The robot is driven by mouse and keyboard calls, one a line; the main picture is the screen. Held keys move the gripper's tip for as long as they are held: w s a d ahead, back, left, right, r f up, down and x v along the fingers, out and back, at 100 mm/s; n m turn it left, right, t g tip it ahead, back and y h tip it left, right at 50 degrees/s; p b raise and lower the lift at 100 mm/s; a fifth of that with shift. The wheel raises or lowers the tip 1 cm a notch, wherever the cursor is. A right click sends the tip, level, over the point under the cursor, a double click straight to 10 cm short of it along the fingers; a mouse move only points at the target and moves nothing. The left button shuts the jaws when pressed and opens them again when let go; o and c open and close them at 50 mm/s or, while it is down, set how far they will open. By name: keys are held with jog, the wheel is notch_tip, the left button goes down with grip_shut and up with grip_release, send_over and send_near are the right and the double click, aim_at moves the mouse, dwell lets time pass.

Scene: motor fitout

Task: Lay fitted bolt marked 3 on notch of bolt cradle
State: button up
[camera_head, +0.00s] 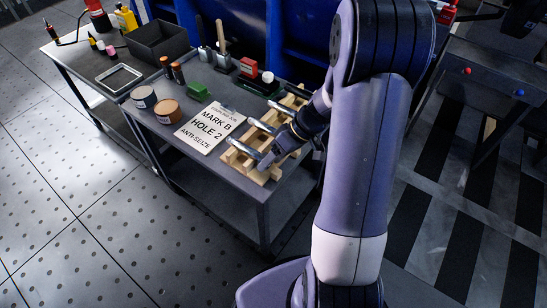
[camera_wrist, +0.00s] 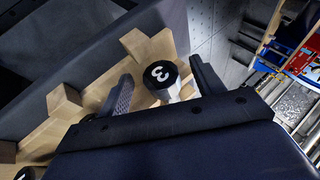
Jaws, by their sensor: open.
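The bolt marked 3 (camera_wrist: 160,74) shows in the wrist view as a dark end cap with a white 3. It lies at the wooden bolt cradle (camera_wrist: 95,92), beside one of its upright blocks. My gripper (camera_wrist: 162,80) is open, with one finger on each side of the cap. In the head view my gripper (camera_head: 271,158) is at the front end of the cradle (camera_head: 262,177), over the end of the front metal bolt (camera_head: 244,150). Whether the fingers touch the bolt, and how it sits in its notch, is hidden.
A white card (camera_head: 209,130) reading MARK B, HOLE 2, ANTI-SEIZE lies left of the cradle. Another marked bolt end (camera_wrist: 25,173) shows at the wrist view's lower left.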

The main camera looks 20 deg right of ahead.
jog(key=p+v, duration=0.2)
jog(key=v, duration=0.8)
jog(key=shift+d+r, duration=0.25)
jog(key=shift+r, duration=0.1)
jog(key=b+x, duration=0.2)
jog(key=x, duration=0.9)
jog(key=shift+r+p, duration=0.3)
jog(key=shift+r, duration=0.05)
jog(key=shift+f, duration=0.1)
